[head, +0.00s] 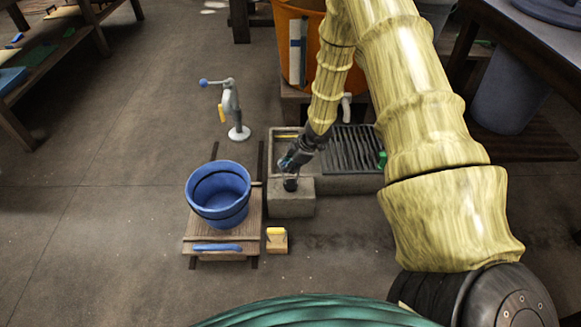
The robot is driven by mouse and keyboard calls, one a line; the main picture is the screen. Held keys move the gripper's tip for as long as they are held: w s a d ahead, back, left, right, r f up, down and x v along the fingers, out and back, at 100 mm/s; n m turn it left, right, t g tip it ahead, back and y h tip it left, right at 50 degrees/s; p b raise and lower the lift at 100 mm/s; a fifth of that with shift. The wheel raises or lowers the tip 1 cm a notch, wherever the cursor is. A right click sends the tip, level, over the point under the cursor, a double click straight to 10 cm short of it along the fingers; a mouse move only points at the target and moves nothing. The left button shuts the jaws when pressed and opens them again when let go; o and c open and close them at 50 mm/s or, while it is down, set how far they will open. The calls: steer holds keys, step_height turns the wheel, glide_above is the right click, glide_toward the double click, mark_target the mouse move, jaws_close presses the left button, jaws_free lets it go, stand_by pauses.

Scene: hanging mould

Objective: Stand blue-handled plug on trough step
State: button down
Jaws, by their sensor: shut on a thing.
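My gripper (289,168) is at the end of my yellow arm, left of the picture's middle. It is shut on the blue-handled plug (290,184). The plug looks small, dark and about upright; the fingers mostly hide its handle. It is over the top of the trough step (292,205), a grey stone block at the front left of the trough. I cannot tell whether the plug's bottom touches the step. The grey trough (345,184) runs behind and to the right, with a dark ribbed surface in it.
A blue bucket (218,194) stands on a wooden stand (190,246) just left of the step. A small wood-and-yellow block (277,241) lies in front. A grey clamp-like stand (236,115) is behind the bucket. An orange tub (290,50) stands behind the trough.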

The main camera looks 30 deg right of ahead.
steer(key=shift+f, duration=0.1)
steer(key=c, duration=1.4)
jaws_free()
steer(key=shift+o, duration=0.2)
steer(key=shift+r, duration=0.55)
steer(key=p+v, duration=0.5)
steer(key=v, duration=0.6)
steer(key=s+a+f+m+g, duration=0.1)
steer(key=s+a+f+m, duration=0.2)
steer(key=s+a+f, duration=0.35)
steer(key=s+a+f+m, duration=0.3)
steer(key=s+a+m, duration=0.1)
steer(key=s+a, duration=0.5)
steer(key=s+a+f+m+g+h, duration=0.1)
steer(key=s+a+f+m, duration=0.1)
steer(key=s, duration=0.8)
steer(key=s+a+f+m+g+h, duration=0.1)
steer(key=s+a, duration=0.4)
steer(key=s, duration=0.5)
steer(key=f+m+g, duration=0.1)
steer(key=m, duration=0.1)
steer(key=shift+m+h, duration=0.3)
steer(key=shift+h, duration=0.1)
